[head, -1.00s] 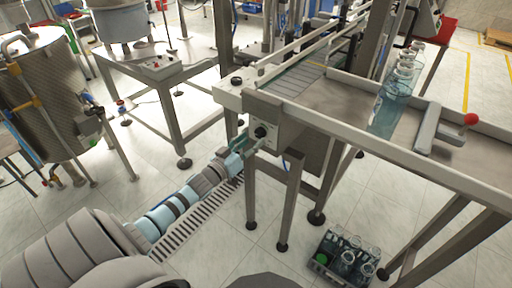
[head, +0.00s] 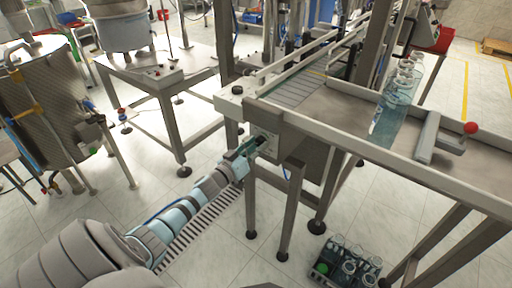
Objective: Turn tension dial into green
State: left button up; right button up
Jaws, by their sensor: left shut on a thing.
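The tension dial (head: 261,140) is a small dark knob on the grey box face under the near end of the conveyor. My left gripper (head: 252,145) reaches it from the lower left and is shut on it. The fingers cover much of the dial, so I cannot read its pointer or see a green zone. My right gripper is not in view.
The conveyor frame (head: 370,155) runs from the dial box to the right, with clear bottles (head: 388,115) and a red-knobbed lever (head: 470,128) on top. A crate of bottles (head: 345,262) stands on the floor below. Table legs stand close right of my left gripper.

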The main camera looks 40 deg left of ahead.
pick_arm(q)
jog(key=m, duration=0.3)
jog(key=shift+m, duration=0.4)
jog(key=m, duration=0.2)
jog(key=shift+m, duration=0.3)
jog(key=m, duration=0.2)
jog(key=shift+f+m, duration=0.1)
jog(key=shift+m, duration=0.3)
jog(key=m+b, duration=0.1)
jog(key=m, duration=0.2)
jog(key=shift+a+m, duration=0.1)
jog(key=shift+m, duration=0.2)
jog(key=m+b, duration=0.2)
jog(key=m, duration=0.4)
jog(key=m+b, duration=0.1)
jog(key=m, duration=0.2)
jog(key=shift+m, duration=0.4)
jog(key=shift+m+b, duration=0.3)
jog(key=shift+m, duration=1.2)
